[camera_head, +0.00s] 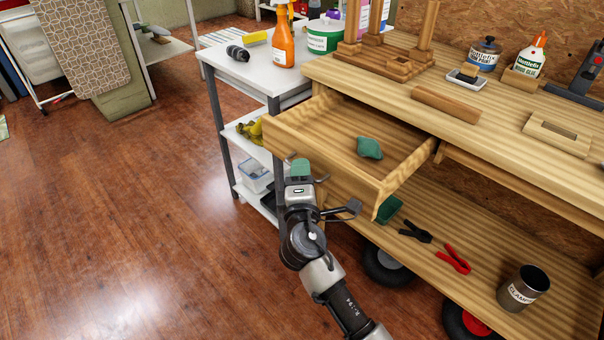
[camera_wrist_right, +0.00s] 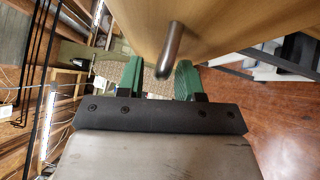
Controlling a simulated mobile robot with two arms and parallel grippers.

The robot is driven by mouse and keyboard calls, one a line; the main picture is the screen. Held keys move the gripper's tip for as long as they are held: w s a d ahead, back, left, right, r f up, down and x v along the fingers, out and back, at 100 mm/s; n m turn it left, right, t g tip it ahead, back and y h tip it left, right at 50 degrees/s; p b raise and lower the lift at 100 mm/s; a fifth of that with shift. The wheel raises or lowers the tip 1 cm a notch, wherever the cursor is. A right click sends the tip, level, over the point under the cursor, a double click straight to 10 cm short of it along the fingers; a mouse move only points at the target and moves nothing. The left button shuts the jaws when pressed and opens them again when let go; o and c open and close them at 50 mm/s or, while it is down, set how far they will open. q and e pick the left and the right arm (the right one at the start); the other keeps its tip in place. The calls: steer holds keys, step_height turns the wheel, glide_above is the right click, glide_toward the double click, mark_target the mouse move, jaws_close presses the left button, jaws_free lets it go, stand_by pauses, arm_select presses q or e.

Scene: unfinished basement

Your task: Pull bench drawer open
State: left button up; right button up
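The wooden bench drawer (camera_head: 322,164) is slid out from under the bench top, with its inside showing. A small green object (camera_head: 369,147) lies in it. My right gripper (camera_head: 300,168) is at the drawer's front face. In the right wrist view its two green fingers (camera_wrist_right: 160,80) are apart, with a gap between them. The metal drawer handle (camera_wrist_right: 170,46) reaches toward that gap; firm contact cannot be made out. In the head view the handle (camera_head: 322,179) is partly hidden by the gripper. My left gripper is not in view.
A white cart (camera_head: 232,66) with bottles stands close behind and left of the drawer. The bench top (camera_head: 460,95) holds glue, a tin and wooden blocks. Pliers (camera_head: 453,259) and a metal cup (camera_head: 523,288) are on the lower shelf. The floor at left is clear.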

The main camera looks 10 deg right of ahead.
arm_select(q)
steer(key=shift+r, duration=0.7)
arm_select(e)
steer(key=s+a+f, duration=0.1)
steer(key=s, duration=0.9)
steer(key=shift+s+a+f, duration=0.15)
steer(key=shift+s+f, duration=0.05)
steer(key=shift+s, duration=0.15)
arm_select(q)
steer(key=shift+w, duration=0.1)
